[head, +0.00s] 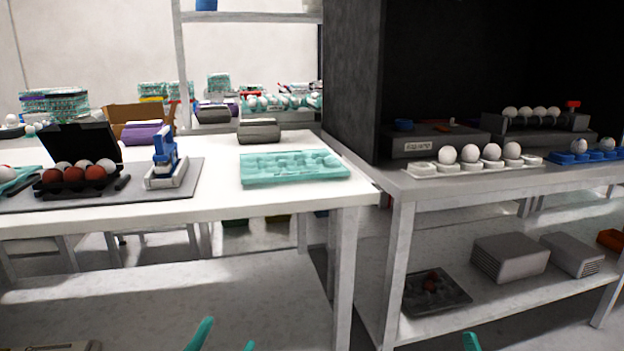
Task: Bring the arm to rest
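My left gripper (224,339) shows at the bottom edge, left of the middle. Its two teal fingertips stand apart with nothing seen between them, so it is open and empty. It is in front of the white table (290,205) and low in the picture, apart from everything on the table. Of my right gripper (472,342) only one teal fingertip shows at the bottom edge, right of the middle. Its other finger is out of the picture. Both arms are hidden below the frame.
A teal egg tray (293,168) lies on the white table. Left of it are a blue-and-white device (165,165) and an open black carton (75,143) with red and white eggs. A white egg holder (432,167) stands on the grey bench (400,188). Lower shelf holds grey boxes (510,257).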

